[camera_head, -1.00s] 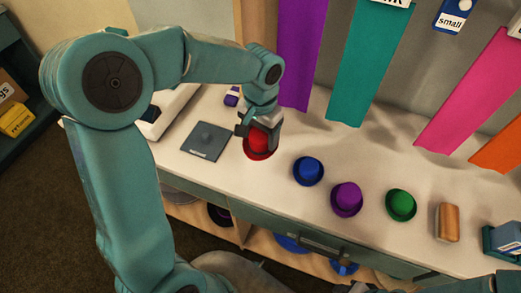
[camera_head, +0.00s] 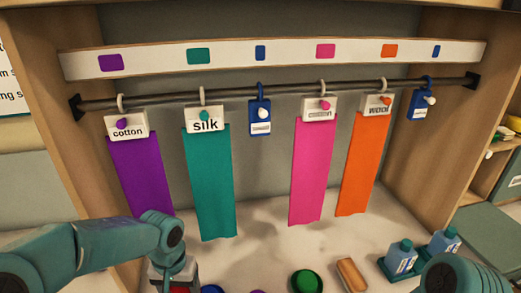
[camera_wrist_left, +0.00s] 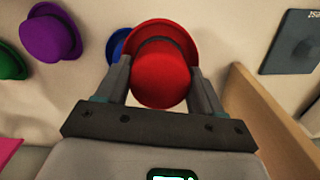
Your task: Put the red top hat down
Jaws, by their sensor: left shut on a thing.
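The red top hat (camera_wrist_left: 160,75) is between the two fingers of my left gripper (camera_wrist_left: 160,88), with its round crown towards the wrist camera and its brim beyond. In the head view my left gripper (camera_head: 178,281) is at the bottom edge, with only a sliver of red below it. I cannot tell whether the brim touches the counter. My right arm shows at the bottom right of the head view, but its gripper is out of the picture.
Blue (camera_wrist_left: 115,46), purple (camera_wrist_left: 50,35) and green (camera_wrist_left: 12,62) hats stand near the held hat. A dark square plate (camera_wrist_left: 291,42) lies on the other side, past a wooden panel (camera_wrist_left: 270,125).

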